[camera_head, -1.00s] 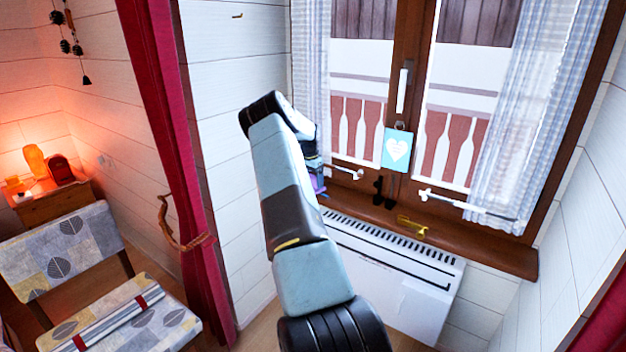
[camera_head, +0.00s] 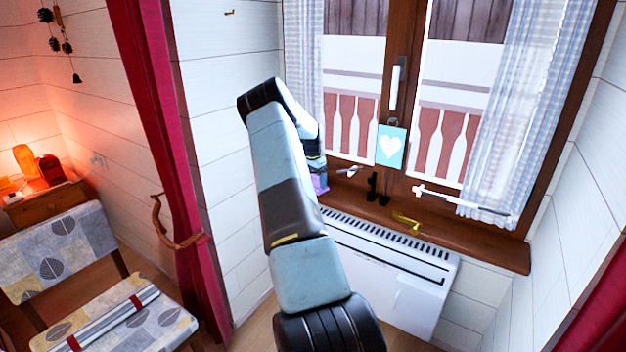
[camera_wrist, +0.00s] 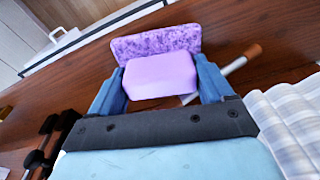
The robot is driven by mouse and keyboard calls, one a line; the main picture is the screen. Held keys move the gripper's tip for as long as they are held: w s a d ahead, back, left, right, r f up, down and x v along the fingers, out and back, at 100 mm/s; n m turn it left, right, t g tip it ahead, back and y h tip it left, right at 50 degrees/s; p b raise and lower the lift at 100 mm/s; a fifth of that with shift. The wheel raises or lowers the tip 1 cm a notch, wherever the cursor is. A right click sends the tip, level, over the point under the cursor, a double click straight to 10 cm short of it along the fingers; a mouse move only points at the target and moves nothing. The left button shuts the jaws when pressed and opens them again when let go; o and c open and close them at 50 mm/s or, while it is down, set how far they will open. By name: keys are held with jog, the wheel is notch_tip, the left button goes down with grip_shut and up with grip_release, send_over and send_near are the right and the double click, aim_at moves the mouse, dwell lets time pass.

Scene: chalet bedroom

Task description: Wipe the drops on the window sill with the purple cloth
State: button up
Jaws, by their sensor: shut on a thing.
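The purple cloth shows in the wrist view as a smooth lilac block (camera_wrist: 160,76) with a speckled purple pad (camera_wrist: 156,43) at its far side. My gripper (camera_wrist: 161,84) is shut on the lilac block, one blue finger on each side. The pad is over or on the brown wooden window sill (camera_wrist: 75,80); I cannot tell whether it touches. In the head view, a bit of the purple cloth (camera_head: 320,184) shows at the sill's left end, and my arm hides most of my gripper. I cannot make out any drops on the sill.
Dark small objects (camera_head: 378,188) and a yellow item (camera_head: 405,222) stand on the sill to the right. A white heater (camera_head: 390,270) is below the sill. A checked curtain (camera_wrist: 290,125) hangs near.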

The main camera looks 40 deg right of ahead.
jog(key=shift+s+d+f, duration=0.1)
jog(key=shift+s+d, duration=0.1)
jog(key=shift+s, duration=0.75)
jog(key=shift+s+d+f, duration=0.1)
jog(key=shift+s+d, duration=0.15)
jog(key=shift+s, duration=0.7)
jog(key=shift+s+d, duration=0.2)
jog(key=shift+s, duration=0.75)
jog(key=shift+f, duration=0.15)
jog(key=shift+w, duration=0.1)
jog(key=shift+w+a+f, duration=0.1)
jog(key=shift+w+a, duration=0.1)
jog(key=shift+w, duration=0.55)
jog(key=shift+w+a+f, duration=0.1)
jog(key=shift+w+a, duration=0.05)
jog(key=shift+w, duration=0.55)
jog(key=shift+w+a, duration=0.2)
jog(key=shift+w, duration=0.55)
jog(key=shift+w+a, duration=0.2)
jog(key=shift+w, duration=0.7)
jog(key=shift+w+a, duration=0.25)
jog(key=shift+w, duration=0.7)
jog(key=shift+w+a, duration=0.2)
jog(key=shift+w, duration=0.7)
jog(key=shift+r, duration=0.1)
jog(key=shift+r, duration=3)
